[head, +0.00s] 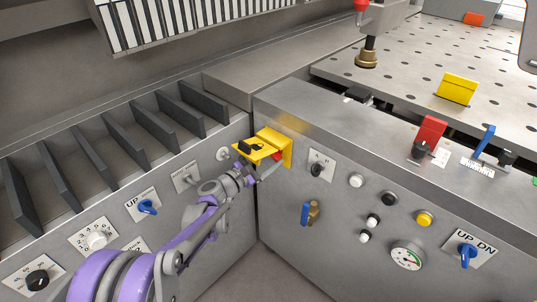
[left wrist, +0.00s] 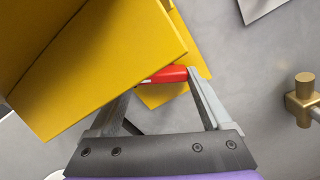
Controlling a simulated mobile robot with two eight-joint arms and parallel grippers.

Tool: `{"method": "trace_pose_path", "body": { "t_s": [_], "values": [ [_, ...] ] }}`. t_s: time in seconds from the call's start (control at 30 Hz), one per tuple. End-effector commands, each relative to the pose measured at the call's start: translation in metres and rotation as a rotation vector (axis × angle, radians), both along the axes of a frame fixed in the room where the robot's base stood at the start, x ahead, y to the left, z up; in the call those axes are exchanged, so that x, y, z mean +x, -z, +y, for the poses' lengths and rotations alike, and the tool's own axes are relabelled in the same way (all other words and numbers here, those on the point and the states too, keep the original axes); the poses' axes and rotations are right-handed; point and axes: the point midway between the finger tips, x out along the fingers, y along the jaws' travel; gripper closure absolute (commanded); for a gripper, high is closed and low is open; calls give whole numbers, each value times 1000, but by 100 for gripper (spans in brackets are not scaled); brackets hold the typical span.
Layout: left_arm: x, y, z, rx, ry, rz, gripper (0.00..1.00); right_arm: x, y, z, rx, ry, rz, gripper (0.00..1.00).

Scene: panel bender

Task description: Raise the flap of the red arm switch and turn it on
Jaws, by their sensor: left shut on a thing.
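The switch's yellow flap (head: 252,152) stands out from its yellow housing (head: 288,150) on the front panel, raised above the red arm (head: 277,156). In the left wrist view, the flap (left wrist: 100,55) fills the upper left and the red arm (left wrist: 170,74) shows under its edge. My left gripper (head: 266,168) reaches up from below, under the flap. Its fingers (left wrist: 165,82) stand on either side of the red arm and are shut on it. The flap hides part of the left finger. The far end of the red arm is hidden. My right gripper is not in view.
Right of the switch, the panel carries a black knob (head: 317,170), several push buttons, a gauge (head: 406,256) and a blue-handled brass valve (head: 311,213). The valve's brass part (left wrist: 303,92) also shows in the left wrist view. Dark fins (head: 165,122) line the left ledge.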

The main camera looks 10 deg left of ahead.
Motion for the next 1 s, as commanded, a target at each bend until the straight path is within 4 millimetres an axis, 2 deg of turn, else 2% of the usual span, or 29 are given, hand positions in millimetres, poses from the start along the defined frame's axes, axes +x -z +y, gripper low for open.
{"method": "trace_pose_path", "body": {
  "t_s": [0.3,0.77,0.8,0.9,1.0],
  "values": [
    [0,0,0,93,0,-66,73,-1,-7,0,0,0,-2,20],
    [0,1,1,106,0,-76,73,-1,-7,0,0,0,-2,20],
    [0,1,1,106,0,-76,16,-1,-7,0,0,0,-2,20],
    [0,0,0,106,0,-76,0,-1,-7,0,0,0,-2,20],
    [0,0,0,105,0,-75,0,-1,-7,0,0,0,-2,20]
  ]
}}
